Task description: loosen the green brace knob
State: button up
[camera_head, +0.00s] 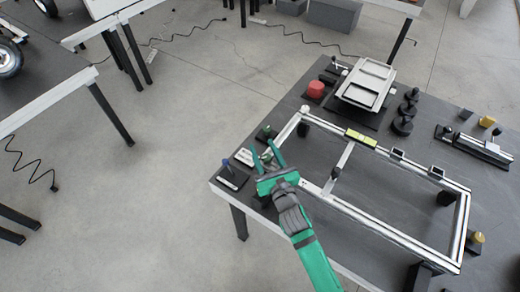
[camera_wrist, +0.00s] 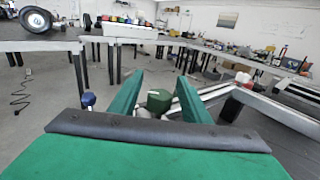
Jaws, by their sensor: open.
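The green knob (camera_head: 267,131) stands on a small black base near the far left corner of the work table, beside the aluminium frame (camera_head: 380,228). In the wrist view a green knob (camera_wrist: 159,100) appears between my fingers, with grey metal just behind it. My green gripper (camera_head: 265,149) is open, its two fingers spread and pointing towards the knob. It also shows in the wrist view (camera_wrist: 159,77). I see no contact between the fingers and the knob. The knob's lower part is hidden in the wrist view.
A blue knob (camera_head: 226,163) stands on a black base left of my gripper. It also shows in the wrist view (camera_wrist: 88,99). A red cylinder (camera_head: 316,89) and a light metal tray (camera_head: 366,84) sit at the table's back. Open floor lies left of the table.

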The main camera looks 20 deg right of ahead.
aim_at(269, 162)
jog(key=s, duration=1)
jog(key=shift+d, duration=0.1)
jog(key=shift+s+f, duration=0.1)
